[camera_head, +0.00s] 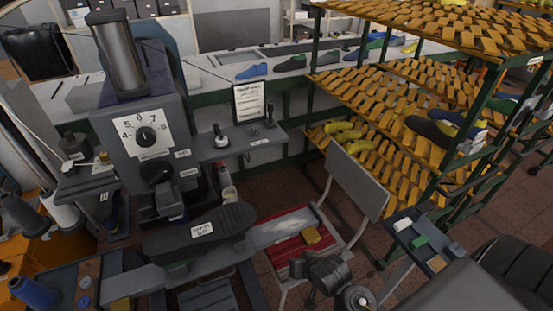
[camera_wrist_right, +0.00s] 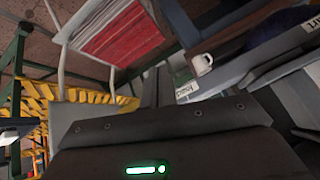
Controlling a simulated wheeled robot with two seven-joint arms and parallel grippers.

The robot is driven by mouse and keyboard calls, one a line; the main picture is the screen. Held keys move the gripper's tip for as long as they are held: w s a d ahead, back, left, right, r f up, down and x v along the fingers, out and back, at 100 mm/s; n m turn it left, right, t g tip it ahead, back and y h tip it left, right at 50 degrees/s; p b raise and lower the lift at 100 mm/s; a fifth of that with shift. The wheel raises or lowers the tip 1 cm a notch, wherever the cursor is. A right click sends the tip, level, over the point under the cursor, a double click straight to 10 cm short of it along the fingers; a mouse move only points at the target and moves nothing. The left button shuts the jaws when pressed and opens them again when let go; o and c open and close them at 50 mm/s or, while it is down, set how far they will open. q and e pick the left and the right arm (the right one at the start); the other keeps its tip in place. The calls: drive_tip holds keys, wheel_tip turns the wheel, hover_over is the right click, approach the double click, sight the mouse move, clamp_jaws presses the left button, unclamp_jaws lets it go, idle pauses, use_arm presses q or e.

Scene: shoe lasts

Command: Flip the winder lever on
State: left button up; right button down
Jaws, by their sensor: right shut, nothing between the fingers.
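The grey machine (camera_head: 150,110) stands at the left of the head view with a numbered dial and a black knob. A shelf (camera_head: 240,138) juts out from it to the right. On the shelf stand a small light-topped lever (camera_head: 220,136) and a dark upright lever (camera_head: 270,116). The labels are too small to read, so I cannot tell which one is the winder lever. My right gripper (camera_wrist_right: 156,84) shows in the right wrist view, its narrow dark fingers closed with nothing between them. It is apart from both levers. My left gripper is not in view.
A chair (camera_head: 360,180) with a red-striped seat stands right of the machine. A small tray (camera_head: 420,238) stands at front right.

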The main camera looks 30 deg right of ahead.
use_arm(q)
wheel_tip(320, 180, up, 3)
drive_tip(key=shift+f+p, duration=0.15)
drive_tip(key=shift+p, duration=0.6)
use_arm(e)
drive_tip(key=w+d+r+m+t, duration=0.1)
drive_tip(key=w+r+m+t, duration=0.2)
drive_tip(key=r, duration=0.9)
drive_tip(key=w+d+r+m+t, duration=0.1)
drive_tip(key=w+r+m+t, duration=0.2)
drive_tip(key=r, duration=0.9)
drive_tip(key=w+d+r+m+t+h, duration=0.1)
drive_tip(key=w+r+m+t, duration=0.3)
drive_tip(key=r+m, duration=0.4)
wheel_tip(320, 180, up, 5)
drive_tip(key=shift+d+t, duration=0.4)
drive_tip(key=shift+d, duration=0.15)
drive_tip(key=shift+w, duration=0.15)
drive_tip(key=b, duration=0.8)
approach(272, 108)
drive_tip(key=w, duration=0.5)
drive_tip(key=shift+w+a+r, duration=0.1)
drive_tip(key=shift+w+r, duration=0.1)
drive_tip(key=shift+w, duration=0.2)
drive_tip(key=shift+w+d+f, duration=0.1)
drive_tip(key=shift+w+d, duration=0.1)
drive_tip(key=shift+w, duration=0.3)
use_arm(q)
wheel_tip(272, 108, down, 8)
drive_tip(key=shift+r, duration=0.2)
